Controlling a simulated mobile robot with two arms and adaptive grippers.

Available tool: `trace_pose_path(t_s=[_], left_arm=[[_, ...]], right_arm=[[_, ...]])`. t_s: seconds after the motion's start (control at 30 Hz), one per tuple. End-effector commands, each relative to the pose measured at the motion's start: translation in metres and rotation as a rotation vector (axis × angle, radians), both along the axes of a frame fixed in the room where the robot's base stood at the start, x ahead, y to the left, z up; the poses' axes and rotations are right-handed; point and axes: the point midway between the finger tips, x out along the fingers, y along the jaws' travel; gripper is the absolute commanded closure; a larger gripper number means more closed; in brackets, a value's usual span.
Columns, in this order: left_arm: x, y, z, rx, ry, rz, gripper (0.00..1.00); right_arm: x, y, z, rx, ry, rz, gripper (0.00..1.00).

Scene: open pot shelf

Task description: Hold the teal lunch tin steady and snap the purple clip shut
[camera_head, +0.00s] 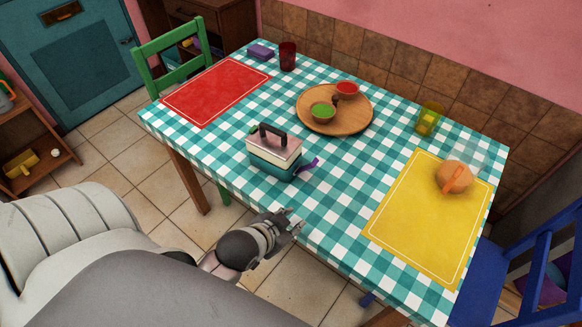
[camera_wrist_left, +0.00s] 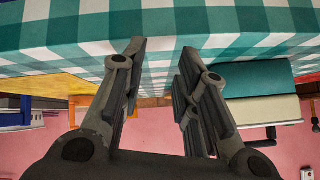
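The teal lunch tin (camera_head: 272,164) stands upright near the front edge of the checked table, with a pale lid (camera_head: 274,146) and a dark handle (camera_head: 285,134) on top. The purple clip (camera_head: 308,165) sticks outward from the tin's right side. My left gripper (camera_head: 293,222) is at the table's front edge, in front of the tin and apart from it. In the left wrist view my left gripper (camera_wrist_left: 160,50) has its fingers spread with nothing between them. The tin (camera_wrist_left: 262,80) appears upside down at the right there; the clip cannot be made out. My right gripper is not in view.
A red mat (camera_head: 215,90) is at left, a yellow mat (camera_head: 420,220) at right. Checked cloth is clear between the tin and the yellow mat.

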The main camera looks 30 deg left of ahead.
Motion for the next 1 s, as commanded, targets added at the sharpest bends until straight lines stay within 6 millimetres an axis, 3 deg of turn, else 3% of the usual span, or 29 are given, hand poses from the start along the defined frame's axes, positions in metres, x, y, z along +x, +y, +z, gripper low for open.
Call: trace_pose_path(t_s=[0.33, 0.6, 0.83, 1.0], left_arm=[[0.043, 0.016, 0.011, 0.144, -0.369, -0.070, 0.71], [0.050, 0.023, 0.033, 0.295, -0.674, -0.115, 0.71], [0.050, 0.024, 0.043, 0.344, -0.768, -0.127, 0.71], [0.069, 0.024, 0.045, 0.346, -0.775, -0.127, 0.71]], right_arm=[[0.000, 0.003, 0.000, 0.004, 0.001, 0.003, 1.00], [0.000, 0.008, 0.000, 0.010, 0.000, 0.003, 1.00], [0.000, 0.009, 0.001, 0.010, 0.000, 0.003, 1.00], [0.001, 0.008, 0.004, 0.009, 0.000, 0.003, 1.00]])
